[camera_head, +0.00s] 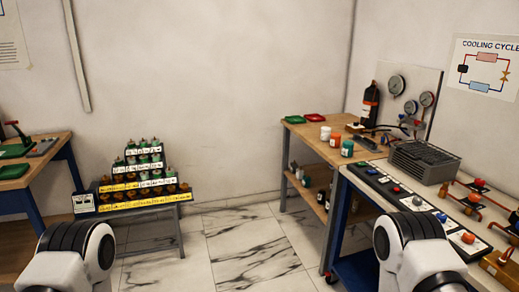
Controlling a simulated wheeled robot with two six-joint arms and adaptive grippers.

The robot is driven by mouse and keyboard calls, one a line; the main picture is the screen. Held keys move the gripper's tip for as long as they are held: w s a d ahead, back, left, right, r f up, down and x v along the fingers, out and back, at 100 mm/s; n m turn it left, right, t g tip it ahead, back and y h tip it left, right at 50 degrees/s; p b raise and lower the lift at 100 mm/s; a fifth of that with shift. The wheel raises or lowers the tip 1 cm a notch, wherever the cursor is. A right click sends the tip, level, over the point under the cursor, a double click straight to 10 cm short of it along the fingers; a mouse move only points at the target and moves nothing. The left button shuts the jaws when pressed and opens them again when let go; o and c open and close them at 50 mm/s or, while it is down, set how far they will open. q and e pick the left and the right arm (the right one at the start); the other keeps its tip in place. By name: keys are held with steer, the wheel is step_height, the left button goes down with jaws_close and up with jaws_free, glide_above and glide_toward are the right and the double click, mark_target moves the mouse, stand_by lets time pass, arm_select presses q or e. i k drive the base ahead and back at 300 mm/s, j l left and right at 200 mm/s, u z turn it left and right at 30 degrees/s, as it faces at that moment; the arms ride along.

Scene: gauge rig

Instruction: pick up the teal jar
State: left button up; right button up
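The teal jar (347,149) stands upright on the wooden workbench (305,138) at the right, near its front edge. It has a pale label band. An orange jar (335,140) and a white jar (325,133) stand close behind and to its left. Parts of both my arms show at the bottom of the view, far in front of the bench. Neither gripper shows.
A dark bottle (370,103) and gauges stand behind the jar. A panel table (385,181) adjoins at right. A bottle rack (145,175) stands left. The tiled floor (245,245) between is clear.

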mark_target(348, 146)
steer(key=i+z, duration=0.25)
steer(key=i, duration=0.3)
steer(key=i+j+z, duration=0.3)
steer(key=i, duration=0.2)
steer(key=i+j+z, duration=0.25)
steer(key=i, duration=0.25)
